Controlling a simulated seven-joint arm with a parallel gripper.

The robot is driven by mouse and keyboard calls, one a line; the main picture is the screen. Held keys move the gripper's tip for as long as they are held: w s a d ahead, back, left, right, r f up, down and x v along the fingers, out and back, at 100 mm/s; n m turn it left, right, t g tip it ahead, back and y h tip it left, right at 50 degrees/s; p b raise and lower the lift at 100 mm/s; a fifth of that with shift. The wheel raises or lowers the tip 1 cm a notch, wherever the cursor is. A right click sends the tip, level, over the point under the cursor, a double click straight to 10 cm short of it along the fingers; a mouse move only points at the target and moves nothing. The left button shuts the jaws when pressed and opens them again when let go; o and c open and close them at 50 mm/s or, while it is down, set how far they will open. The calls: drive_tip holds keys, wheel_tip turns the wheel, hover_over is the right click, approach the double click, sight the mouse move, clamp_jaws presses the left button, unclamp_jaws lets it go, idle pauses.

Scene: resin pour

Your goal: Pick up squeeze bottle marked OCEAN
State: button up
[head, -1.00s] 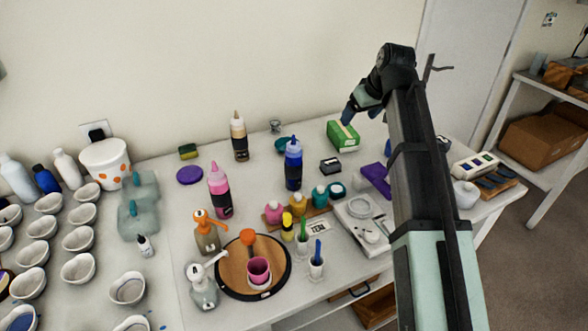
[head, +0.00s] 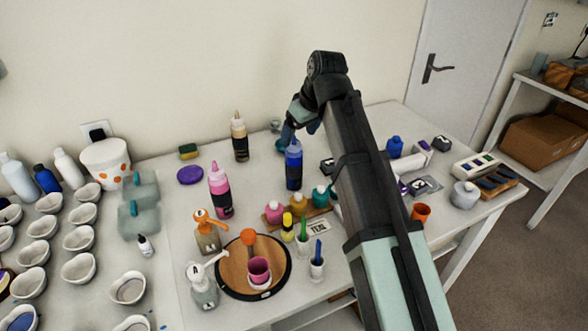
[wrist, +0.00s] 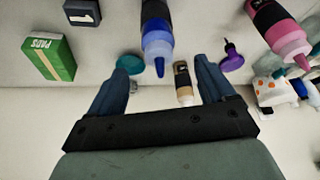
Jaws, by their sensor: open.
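A blue squeeze bottle (head: 294,166) with a dark label stands upright on the table; I cannot read OCEAN on it. It also shows in the wrist view (wrist: 158,42), nozzle pointing down the picture. My gripper (head: 288,133) is near the top of this bottle, behind the arm's wrist. In the wrist view my gripper (wrist: 162,68) is open, its two dark blue fingers apart with the bottle's nozzle between their tips in the picture. Nothing is held. A pink squeeze bottle (head: 220,190) and a tan and black one (head: 239,138) stand to the left.
Small paint jars (head: 298,204) stand in front of the blue bottle. A round wooden board (head: 229,279) with a pink cup is nearer. A green box (wrist: 48,60) and a teal round thing (wrist: 130,63) lie close by. My arm covers part of the table's right side.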

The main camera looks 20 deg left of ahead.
sight(295, 143)
drive_tip(key=shift+x, duration=3.9)
clamp_jaws()
